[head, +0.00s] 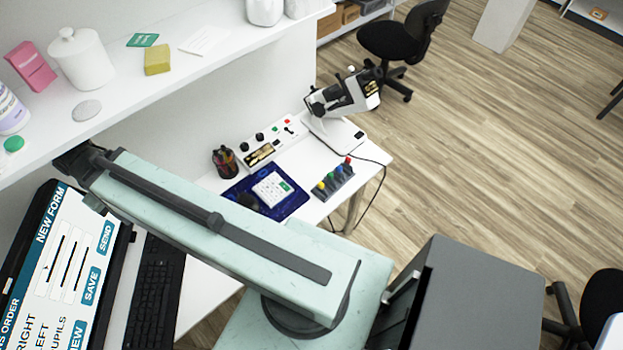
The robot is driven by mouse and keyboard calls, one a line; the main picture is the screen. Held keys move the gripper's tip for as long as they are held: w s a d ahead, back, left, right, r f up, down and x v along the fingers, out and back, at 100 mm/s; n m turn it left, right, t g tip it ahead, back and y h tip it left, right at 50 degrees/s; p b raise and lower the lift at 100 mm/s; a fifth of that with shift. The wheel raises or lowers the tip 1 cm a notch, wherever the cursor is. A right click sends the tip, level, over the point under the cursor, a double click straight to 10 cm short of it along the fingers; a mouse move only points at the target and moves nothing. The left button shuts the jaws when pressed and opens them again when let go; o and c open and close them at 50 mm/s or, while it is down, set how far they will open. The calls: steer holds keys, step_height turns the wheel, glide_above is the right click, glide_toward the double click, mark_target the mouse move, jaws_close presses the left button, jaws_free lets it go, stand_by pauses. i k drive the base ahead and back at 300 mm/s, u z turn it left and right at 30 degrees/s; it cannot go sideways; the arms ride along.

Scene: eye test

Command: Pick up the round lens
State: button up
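A flat, round grey disc (87,110), which looks like the round lens, lies on the white shelf (120,95) at the upper left, in front of a white lidded jar (81,58). My pale green arm reaches from the lower middle to the left. Its dark end, where my gripper (78,160) seems to be, is just below the shelf's front edge, below the disc and apart from it. The fingers cannot be made out, so whether they are open or shut is unclear.
The shelf also holds a pink box (31,66), a yellow sponge-like block (157,59), a green card (143,40) and a green-capped item (14,145). Below are a monitor (60,270), a keyboard (154,290) and a desk with instruments (342,97). Open floor lies right.

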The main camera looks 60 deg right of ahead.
mark_target(328, 178)
steer(key=k, duration=1.2)
steer(key=u, duration=0.95)
